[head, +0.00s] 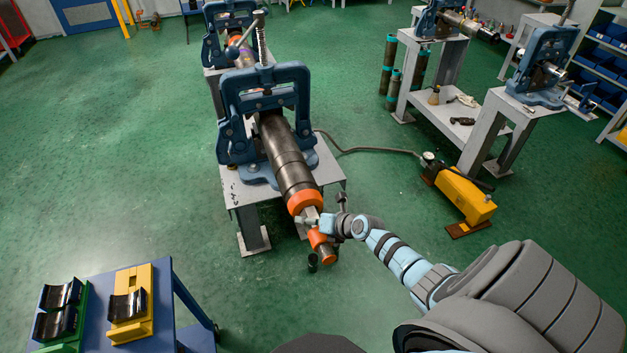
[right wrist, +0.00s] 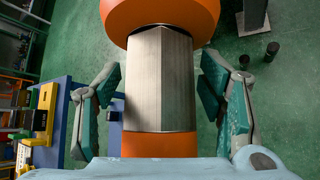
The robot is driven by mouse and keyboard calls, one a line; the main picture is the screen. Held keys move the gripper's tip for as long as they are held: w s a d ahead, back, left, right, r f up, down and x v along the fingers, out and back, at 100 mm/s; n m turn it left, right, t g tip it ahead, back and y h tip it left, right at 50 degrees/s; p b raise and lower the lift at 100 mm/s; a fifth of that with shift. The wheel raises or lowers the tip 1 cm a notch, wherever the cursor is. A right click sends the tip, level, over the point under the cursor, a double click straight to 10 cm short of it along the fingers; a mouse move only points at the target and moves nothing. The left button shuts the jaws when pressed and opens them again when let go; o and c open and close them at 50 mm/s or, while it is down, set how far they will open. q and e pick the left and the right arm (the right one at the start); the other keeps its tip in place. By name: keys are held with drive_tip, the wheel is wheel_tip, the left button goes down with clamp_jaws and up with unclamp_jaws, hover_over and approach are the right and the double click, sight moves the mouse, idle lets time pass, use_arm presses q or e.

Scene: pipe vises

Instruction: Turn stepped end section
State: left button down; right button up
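A long dark pipe (head: 281,150) lies in the blue pipe vise (head: 265,95) in the head view. Its near end is the stepped end section, with a bare grey faceted metal part (right wrist: 160,80) between a wide orange collar (head: 304,201) and a narrower orange part (head: 320,241). My right gripper (head: 314,221) is at this metal part. In the right wrist view its two green-padded fingers (right wrist: 160,92) stand open on either side of the metal, with visible gaps. My left gripper is not in view.
A blue table (head: 178,315) with yellow and green cradles (head: 150,303) stands at the lower left. A yellow pump (head: 464,196) with a hose is on the floor to the right. Another vise stand (head: 516,115) is at the right. Green floor is free at the left.

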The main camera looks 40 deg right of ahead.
drive_tip(key=shift+s, duration=0.15)
drive_tip(key=v, duration=1.1)
drive_tip(key=shift+s+r, duration=0.2)
drive_tip(key=shift+r, duration=0.1)
drive_tip(key=shift+d, duration=0.1)
